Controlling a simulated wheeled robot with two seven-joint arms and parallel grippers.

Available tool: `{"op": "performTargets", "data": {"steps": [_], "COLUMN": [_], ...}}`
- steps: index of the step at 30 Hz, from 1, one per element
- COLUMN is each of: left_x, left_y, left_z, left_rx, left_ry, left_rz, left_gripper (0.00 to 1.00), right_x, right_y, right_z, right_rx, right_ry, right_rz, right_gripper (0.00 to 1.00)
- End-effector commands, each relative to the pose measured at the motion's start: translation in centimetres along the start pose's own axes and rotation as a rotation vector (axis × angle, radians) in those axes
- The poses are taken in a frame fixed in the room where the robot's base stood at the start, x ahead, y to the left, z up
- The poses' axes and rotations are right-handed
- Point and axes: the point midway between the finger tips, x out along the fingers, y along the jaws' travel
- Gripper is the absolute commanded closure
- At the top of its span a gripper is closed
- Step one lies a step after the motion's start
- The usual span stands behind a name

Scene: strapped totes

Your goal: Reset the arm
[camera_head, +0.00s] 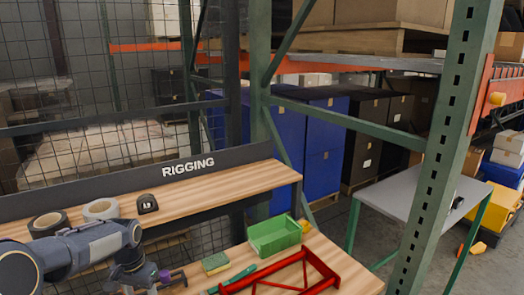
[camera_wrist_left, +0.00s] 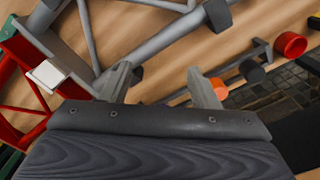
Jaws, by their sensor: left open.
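My left arm (camera_head: 95,250) comes in low at the left of the head view, over the wooden bench (camera_head: 230,178) with the RIGGING board. Its gripper is not clear in that view. In the left wrist view my left gripper (camera_wrist_left: 160,80) is open, its two fingers apart with nothing held between them. The fingers point toward a grey tubular frame (camera_wrist_left: 165,35) over the wood surface; whether they touch it I cannot tell. My right gripper is not in view.
A red frame (camera_head: 290,275), a green bin (camera_head: 274,235) and a green-topped block (camera_head: 215,263) lie on the bench. Tape rolls (camera_head: 100,209) and a black tape measure (camera_head: 147,203) sit farther left. A green rack post (camera_head: 445,140) stands at right, before a grey table (camera_head: 415,193).

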Motion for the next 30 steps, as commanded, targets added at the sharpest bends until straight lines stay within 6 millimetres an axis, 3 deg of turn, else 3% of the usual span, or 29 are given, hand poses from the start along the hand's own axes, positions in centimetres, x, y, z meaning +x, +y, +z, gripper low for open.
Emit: {"op": "performTargets", "data": {"steps": [11,17,23,30], "left_x": [-3.4,-6.2,-9.4,-12.3], "left_y": [1.1,2.3,4.5,9.6], "left_z": [2.4,5.0,9.4,18.4], "left_rx": [-0.032,-0.064,-0.109,-0.195], "left_ry": [0.055,0.111,0.192,0.347], "left_rz": [0.027,0.057,0.103,0.205], "left_gripper": [0.45,0.45,0.45,0.45], "right_x": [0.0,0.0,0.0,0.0], "right_y": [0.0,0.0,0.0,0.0], "right_z": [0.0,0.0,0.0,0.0], "right_rx": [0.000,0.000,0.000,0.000], "right_ry": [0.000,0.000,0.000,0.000], "right_rz": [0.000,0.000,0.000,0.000], "right_gripper": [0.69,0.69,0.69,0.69]}}
